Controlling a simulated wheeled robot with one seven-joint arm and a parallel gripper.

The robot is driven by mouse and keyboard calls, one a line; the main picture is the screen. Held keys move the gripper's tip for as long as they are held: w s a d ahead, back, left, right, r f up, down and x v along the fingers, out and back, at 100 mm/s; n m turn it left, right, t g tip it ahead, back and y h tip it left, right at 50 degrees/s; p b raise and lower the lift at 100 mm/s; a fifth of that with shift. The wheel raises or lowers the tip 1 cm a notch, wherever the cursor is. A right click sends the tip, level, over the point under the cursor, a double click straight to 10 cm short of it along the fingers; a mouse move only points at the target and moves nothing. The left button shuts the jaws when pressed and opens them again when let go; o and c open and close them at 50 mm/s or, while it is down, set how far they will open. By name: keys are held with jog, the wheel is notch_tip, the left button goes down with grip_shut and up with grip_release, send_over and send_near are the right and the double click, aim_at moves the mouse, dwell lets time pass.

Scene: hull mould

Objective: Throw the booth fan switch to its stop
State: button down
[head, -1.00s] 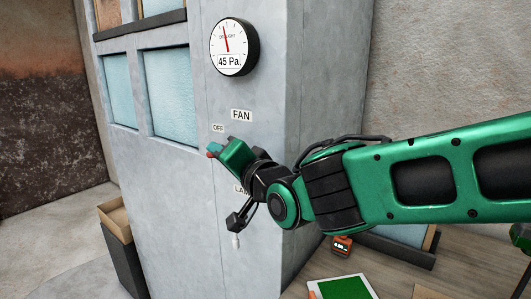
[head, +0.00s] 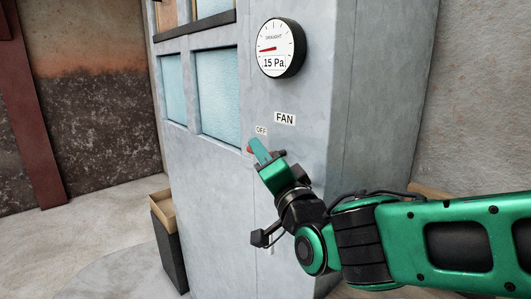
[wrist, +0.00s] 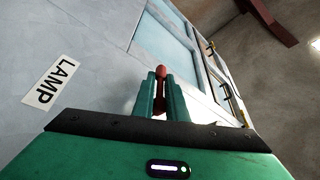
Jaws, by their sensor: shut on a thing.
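The booth fan switch shows as a red-tipped lever (head: 250,146) on the grey booth wall, just below and left of the small OFF label (head: 261,131). The FAN label (head: 285,118) is above and to its right. My gripper (head: 261,153) is shut on the lever, with the red tip poking out beyond the fingers. The wrist view shows the red tip (wrist: 160,73) between the two teal fingers (wrist: 160,98). The lever's base and pivot are hidden behind my gripper. The draught gauge (head: 280,48) reads 15 Pa, its red needle pointing left.
A LAMP label (wrist: 51,80) is on the wall left of my fingers in the wrist view. Blue-paned windows (head: 218,92) lie left of the switch. An open box (head: 160,203) on a dark stand is at the lower left, with clear floor beyond it.

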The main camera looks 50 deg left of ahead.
jog(key=shift+w+d+f, duration=0.15)
jog(key=shift+w+f, duration=0.1)
jog(key=shift+w, duration=0.15)
jog(key=c, duration=1.8)
grip_release()
jog(key=shift+o, duration=0.2)
jog(key=shift+s+r, duration=0.1)
jog(key=shift+s, duration=0.2)
jog(key=v, duration=1)
jog(key=shift+d, duration=0.35)
jog(key=shift+s, duration=0.1)
